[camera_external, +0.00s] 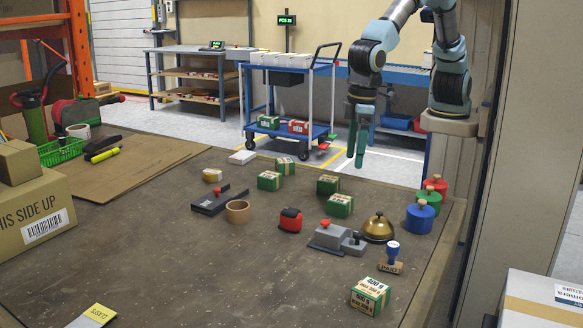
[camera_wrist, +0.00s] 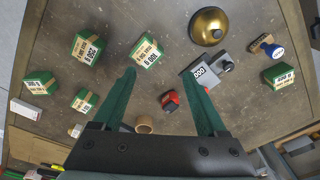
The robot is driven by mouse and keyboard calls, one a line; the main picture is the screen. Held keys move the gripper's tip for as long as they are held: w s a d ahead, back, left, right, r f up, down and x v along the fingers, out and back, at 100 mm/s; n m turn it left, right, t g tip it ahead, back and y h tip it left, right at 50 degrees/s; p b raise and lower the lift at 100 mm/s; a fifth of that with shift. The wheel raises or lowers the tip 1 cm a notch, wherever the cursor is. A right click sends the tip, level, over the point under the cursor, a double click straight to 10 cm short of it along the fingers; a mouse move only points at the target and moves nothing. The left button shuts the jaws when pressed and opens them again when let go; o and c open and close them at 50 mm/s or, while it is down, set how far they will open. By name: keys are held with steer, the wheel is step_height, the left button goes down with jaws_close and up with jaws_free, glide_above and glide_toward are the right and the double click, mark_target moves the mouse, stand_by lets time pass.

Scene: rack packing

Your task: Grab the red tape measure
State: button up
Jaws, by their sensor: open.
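The red tape measure (camera_external: 290,220), red with black parts, sits on the brown table in the middle of the external view. In the wrist view the tape measure (camera_wrist: 170,100) shows between the two green fingers, nearer the right one. My gripper (camera_external: 360,150) is open and empty, hanging with fingers down above the far side of the table, up and to the right of the tape measure. In the wrist view my gripper (camera_wrist: 165,95) has its fingers spread wide, well above the table.
A tan tape roll (camera_external: 238,211) and a black stapler-like tool (camera_external: 213,200) lie left of the tape measure. A grey device (camera_external: 328,238) and a brass bell (camera_external: 378,228) stand right. Several green boxes, such as one (camera_external: 340,205), stand around. The near table middle is clear.

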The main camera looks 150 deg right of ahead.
mark_target(291, 210)
steer(key=w+d+m, duration=0.2)
steer(key=w, duration=0.2)
steer(key=w+d+f+m, duration=0.1)
steer(key=w+d+m, duration=0.1)
steer(key=w, duration=0.3)
steer(key=w+d+f+m+h+p, duration=0.1)
steer(key=w+d+m, duration=0.1)
steer(key=w+d, duration=0.2)
steer(key=shift+w+d+f+m+g, duration=0.1)
steer(key=shift+w+d+m+g, duration=0.05)
steer(key=shift+w+m+g, duration=0.2)
steer(key=shift+d+f, duration=0.1)
steer(key=shift+f, duration=0.15)
steer(key=f, duration=0.1)
steer(key=f+p, duration=0.1)
steer(key=f, duration=0.3)
steer(key=shift+d, duration=0.35)
steer(key=shift+d+f+p, duration=0.2)
steer(key=shift+f+p, duration=0.5)
steer(key=shift+f, duration=0.6)
steer(key=shift+d+f+p, duration=0.15)
steer(key=shift+f+p, duration=0.55)
steer(key=shift+f, duration=0.6)
jaws_close()
